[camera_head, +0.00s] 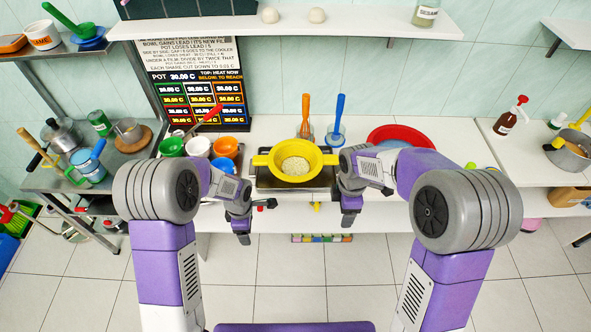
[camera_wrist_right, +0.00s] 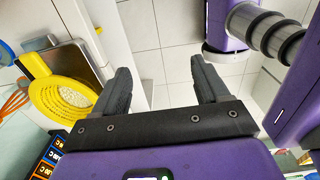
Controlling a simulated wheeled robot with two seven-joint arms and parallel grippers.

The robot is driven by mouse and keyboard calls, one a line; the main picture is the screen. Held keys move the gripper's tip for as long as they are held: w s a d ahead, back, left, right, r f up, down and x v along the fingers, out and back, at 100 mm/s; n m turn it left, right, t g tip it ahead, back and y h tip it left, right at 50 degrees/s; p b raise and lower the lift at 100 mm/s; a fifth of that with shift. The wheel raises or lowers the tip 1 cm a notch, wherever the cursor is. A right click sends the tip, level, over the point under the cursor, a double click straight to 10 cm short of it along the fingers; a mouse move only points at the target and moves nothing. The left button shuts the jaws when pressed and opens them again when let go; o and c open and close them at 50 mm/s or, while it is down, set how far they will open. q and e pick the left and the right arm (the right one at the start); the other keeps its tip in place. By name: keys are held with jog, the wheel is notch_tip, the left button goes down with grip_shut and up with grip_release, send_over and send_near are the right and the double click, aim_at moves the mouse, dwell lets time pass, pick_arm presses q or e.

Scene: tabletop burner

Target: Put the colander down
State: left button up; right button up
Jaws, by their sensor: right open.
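The yellow colander (camera_head: 270,168) has two side handles and pale contents in its bowl. It appears level over the burner (camera_head: 262,182) at the middle of the counter; what lies directly under it is hidden. My right gripper (camera_head: 348,214) is to the right of and nearer than the colander, apart from it. In the right wrist view my right gripper (camera_wrist_right: 162,75) is open with nothing between its fingers, and the colander (camera_wrist_right: 45,98) is off to the left. My left gripper (camera_head: 242,232) hangs in front of the counter, left of the colander; its small fingers do not show their opening clearly.
Green, white and orange cups (camera_head: 198,147) stand left of the burner. An orange utensil (camera_head: 305,117) and a blue one (camera_head: 338,120) stand behind it. A red basin (camera_head: 401,135) is at the right. A shelf (camera_head: 285,24) runs above.

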notch_tip(320, 180, up, 5)
jog(key=shift+f, duration=0.1)
jog(key=shift+s, duration=0.1)
dwell(0.5)
pick_arm(q)
jog(key=s+d+f+m+h+b, duration=0.1)
jog(key=s+d+f+m+h, duration=0.1)
jog(key=s+f+m, duration=0.5)
jog(key=s+d+f+m+h+b, duration=0.1)
jog(key=s+d+f+m+h, duration=0.1)
jog(key=s+f+m, duration=0.5)
jog(key=s+m, duration=0.1)
jog(key=s, duration=0.1)
jog(key=shift+s+d+t+b, duration=0.25)
jog(key=shift+s+t+b, duration=0.05)
pick_arm(e)
jog(key=s+a+f+m+y, duration=0.1)
jog(key=s+f+m, duration=0.4)
jog(key=f, duration=0.5)
jog(key=s+a+f+m+y, duration=0.1)
jog(key=s+a+f+m, duration=0.1)
jog(key=s+f+m, duration=0.4)
jog(key=s+a+f+m+y, duration=0.1)
jog(key=s+f+m+y, duration=0.1)
jog(key=s+f+m, duration=0.3)
notch_tip(320, 180, down, 9)
jog(key=m, duration=0.4)
jog(key=shift+s+a+m+t, duration=0.15)
jog(key=shift+a+m+t, duration=0.15)
jog(key=shift+m, duration=0.1)
